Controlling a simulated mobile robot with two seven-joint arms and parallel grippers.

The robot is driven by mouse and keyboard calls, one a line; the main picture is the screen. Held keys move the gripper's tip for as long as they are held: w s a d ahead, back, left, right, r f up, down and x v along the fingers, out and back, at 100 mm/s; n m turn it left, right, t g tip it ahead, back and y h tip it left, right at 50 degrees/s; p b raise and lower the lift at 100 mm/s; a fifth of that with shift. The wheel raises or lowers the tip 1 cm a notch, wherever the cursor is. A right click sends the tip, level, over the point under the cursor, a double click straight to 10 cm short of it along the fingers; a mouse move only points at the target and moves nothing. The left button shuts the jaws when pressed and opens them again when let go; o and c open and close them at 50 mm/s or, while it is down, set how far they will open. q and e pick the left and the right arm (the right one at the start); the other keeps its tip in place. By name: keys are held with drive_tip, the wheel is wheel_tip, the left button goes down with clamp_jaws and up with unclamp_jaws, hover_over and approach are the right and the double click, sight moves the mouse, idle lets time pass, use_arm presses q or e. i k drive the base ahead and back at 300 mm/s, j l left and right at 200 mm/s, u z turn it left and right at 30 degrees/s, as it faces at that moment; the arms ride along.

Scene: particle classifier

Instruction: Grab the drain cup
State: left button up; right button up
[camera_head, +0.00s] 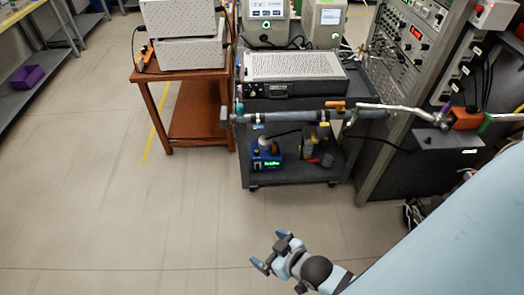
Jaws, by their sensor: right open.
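My right gripper (271,251) is in the lower middle of the head view, with its arm coming in from the bottom right. Its fingers are apart and nothing shows between them. It is over the floor, in front of the dark cart (215,183) and apart from it. No drain cup can be made out for certain. A small brownish container (314,140) stands on the cart's lower shelf, too small to identify. My left gripper is not in view.
A blue device (265,160) with a green display sits on the lower shelf. A grey pipe (290,117) runs across the cart's front. A wooden table (185,76) stands left, an instrument rack (400,60) right. The floor at left is clear.

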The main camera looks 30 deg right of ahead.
sight(328, 159)
drive_tip(key=z, duration=1.1)
